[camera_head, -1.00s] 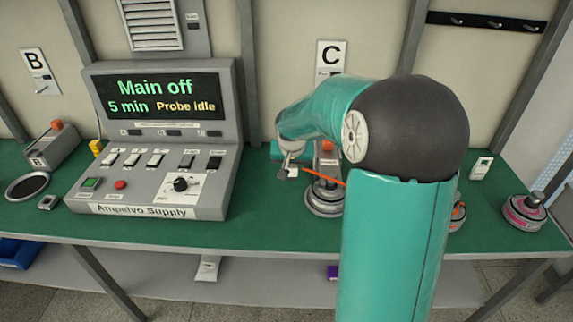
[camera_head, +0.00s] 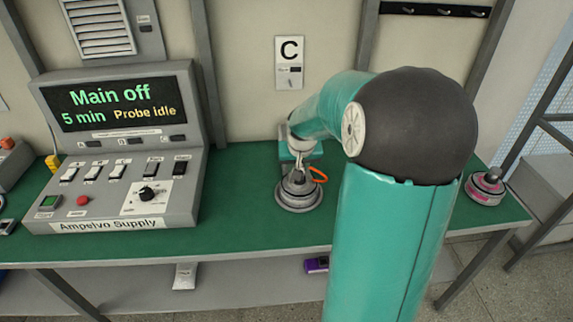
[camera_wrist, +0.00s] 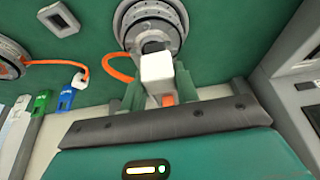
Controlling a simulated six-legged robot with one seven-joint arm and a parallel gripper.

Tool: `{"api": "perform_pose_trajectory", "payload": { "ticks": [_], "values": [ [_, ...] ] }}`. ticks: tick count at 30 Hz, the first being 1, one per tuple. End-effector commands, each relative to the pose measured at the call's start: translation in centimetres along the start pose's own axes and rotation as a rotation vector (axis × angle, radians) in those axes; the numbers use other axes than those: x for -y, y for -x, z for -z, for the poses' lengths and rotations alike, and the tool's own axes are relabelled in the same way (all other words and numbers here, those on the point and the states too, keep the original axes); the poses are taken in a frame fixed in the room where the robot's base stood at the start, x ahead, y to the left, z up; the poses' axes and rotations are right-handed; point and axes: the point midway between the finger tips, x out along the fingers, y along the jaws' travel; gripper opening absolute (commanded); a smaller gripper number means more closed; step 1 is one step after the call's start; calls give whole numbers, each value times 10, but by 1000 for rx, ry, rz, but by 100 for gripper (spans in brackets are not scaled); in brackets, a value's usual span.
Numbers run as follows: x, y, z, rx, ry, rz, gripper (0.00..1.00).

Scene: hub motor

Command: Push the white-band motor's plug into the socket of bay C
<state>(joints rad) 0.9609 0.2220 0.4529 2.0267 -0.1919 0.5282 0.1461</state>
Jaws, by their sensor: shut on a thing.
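The motor with a pale band (camera_head: 298,194) stands on the green bench below the bay C sign (camera_head: 289,62). It also shows at the top of the wrist view (camera_wrist: 150,22). My gripper (camera_head: 297,158) is just behind and above this motor. In the wrist view, my gripper (camera_wrist: 160,90) is shut, its green fingers either side of a white block-shaped plug (camera_wrist: 157,70). An orange cable (camera_wrist: 118,70) loops from the motor towards the plug. A dark part lies between plug and motor. The bay C socket is hidden or not clear, so I cannot tell whether the plug touches it.
The Ampelvo Supply console (camera_head: 118,150) stands left of the motor; its screen reads "Main off". A pink-band motor (camera_head: 485,188) sits at the bench's right end. Another motor (camera_wrist: 10,62) has its own cable and white plug (camera_wrist: 80,80). My arm hides the bench centre-right.

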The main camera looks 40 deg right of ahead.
Motion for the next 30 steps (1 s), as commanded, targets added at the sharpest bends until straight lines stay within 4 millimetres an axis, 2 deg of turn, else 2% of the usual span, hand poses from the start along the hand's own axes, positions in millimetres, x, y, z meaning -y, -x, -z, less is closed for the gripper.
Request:
{"api": "perform_pose_trajectory", "payload": {
  "ticks": [30],
  "values": [
    [-110, 7, -15, -1, -4, -1, 1]
  ]
}}
